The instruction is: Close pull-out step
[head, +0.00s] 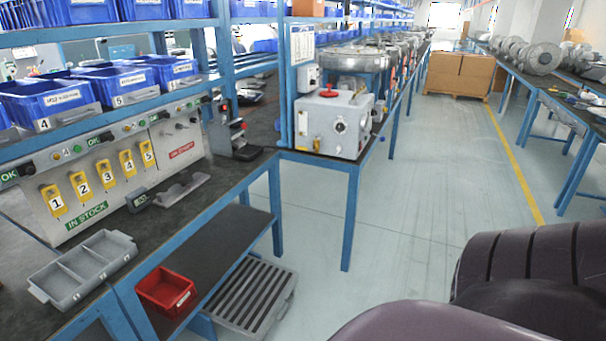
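The pull-out step (262,302) is a grey slatted platform low near the floor, at the lower middle of the head view. It sticks out into the aisle from under the dark lower shelf (222,258) of the bench. Its left part is hidden by the shelf and a blue bench leg. A raised grey rim or bar runs along its right, outer side. Neither of my grippers shows in the view, so nothing is seen touching the step.
A red bin (166,291) sits on the lower shelf above the step. A grey divided tray (82,270) lies on the bench top. A grey machine box (333,122) stands on the bench behind. The pale floor (400,240) right of the step is clear; dark purple curved shapes cover the lower right.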

